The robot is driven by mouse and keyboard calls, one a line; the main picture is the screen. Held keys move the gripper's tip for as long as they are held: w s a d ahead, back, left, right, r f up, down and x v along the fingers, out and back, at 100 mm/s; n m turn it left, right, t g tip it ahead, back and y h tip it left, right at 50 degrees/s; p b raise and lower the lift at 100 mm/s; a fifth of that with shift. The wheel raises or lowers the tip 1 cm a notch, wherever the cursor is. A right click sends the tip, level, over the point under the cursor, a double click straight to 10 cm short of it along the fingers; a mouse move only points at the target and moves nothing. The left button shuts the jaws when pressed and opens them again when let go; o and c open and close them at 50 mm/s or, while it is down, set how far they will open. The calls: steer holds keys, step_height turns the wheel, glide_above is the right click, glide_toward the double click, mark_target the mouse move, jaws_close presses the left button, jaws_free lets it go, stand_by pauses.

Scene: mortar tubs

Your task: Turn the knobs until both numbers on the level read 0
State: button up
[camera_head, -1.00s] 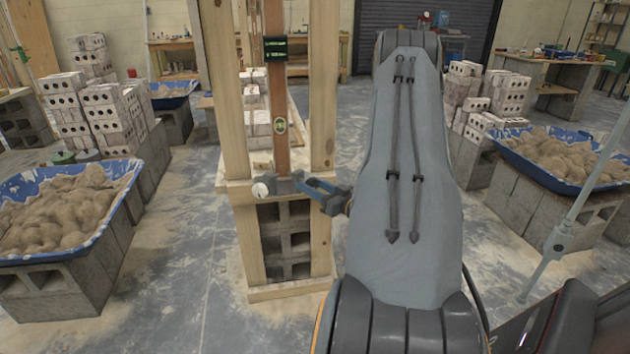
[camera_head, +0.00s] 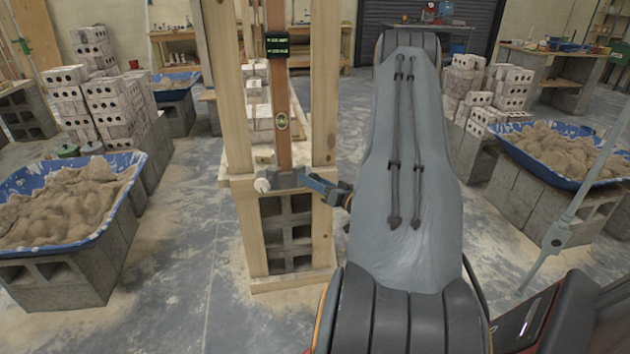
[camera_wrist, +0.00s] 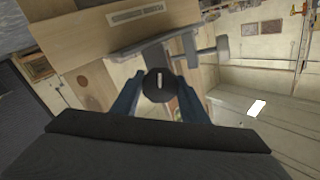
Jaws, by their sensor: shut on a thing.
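The level's small black screen (camera_head: 277,45) with green digits is on the upright brown post (camera_head: 276,105) inside a wooden frame; the digits are too small to read. A round bubble vial (camera_head: 281,121) sits lower on the post. A white knob (camera_head: 262,185) is at the left of the grey bracket (camera_head: 285,181) at the post's foot. My gripper (camera_head: 309,179) reaches in from the right at the bracket. In the wrist view its two blue fingers (camera_wrist: 157,102) are shut on a black knob (camera_wrist: 158,86) with a white mark, seen end-on.
Blue tubs of mortar stand on blocks at left (camera_head: 131,176) and right (camera_head: 510,152). Stacks of pale bricks (camera_head: 105,105) stand behind. Wooden uprights (camera_head: 325,85) flank the post closely. The dusty floor in front is clear.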

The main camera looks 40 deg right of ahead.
steer(key=o, duration=1.1)
steer(key=shift+c, duration=0.2)
steer(key=s, duration=0.7)
steer(key=shift+s+d, duration=0.25)
steer(key=shift+s, duration=0.15)
